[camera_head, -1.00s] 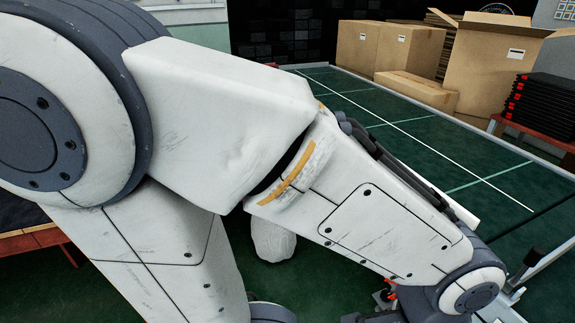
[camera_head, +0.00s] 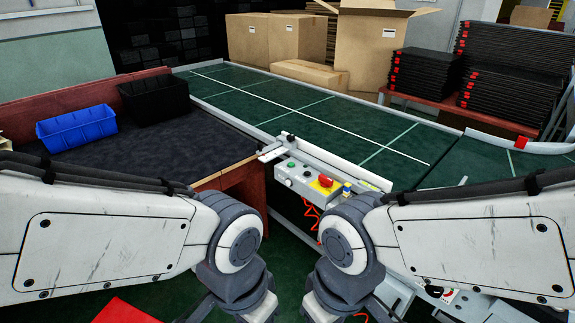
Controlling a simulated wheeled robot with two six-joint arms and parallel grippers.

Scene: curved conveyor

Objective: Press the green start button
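A grey control box (camera_head: 299,181) is mounted on the near side of the green conveyor, at the middle of the view. A small green button (camera_head: 291,165) sits on its upper left part. A red mushroom button (camera_head: 325,180) on a yellow plate is to its right. My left gripper (camera_head: 238,303) hangs below its wrist at the bottom, left of and nearer than the box. My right gripper (camera_head: 335,303) hangs at the bottom, right of centre. Both are apart from the button. Their fingertips are dark and partly cut off, so their opening is unclear.
The green conveyor (camera_head: 300,112) runs behind the box and bends right. A dark-topped table (camera_head: 170,150) at left bears a blue bin (camera_head: 76,129) and a black bin (camera_head: 155,97). Cardboard boxes (camera_head: 375,45) and black stacked trays (camera_head: 510,97) stand beyond the conveyor.

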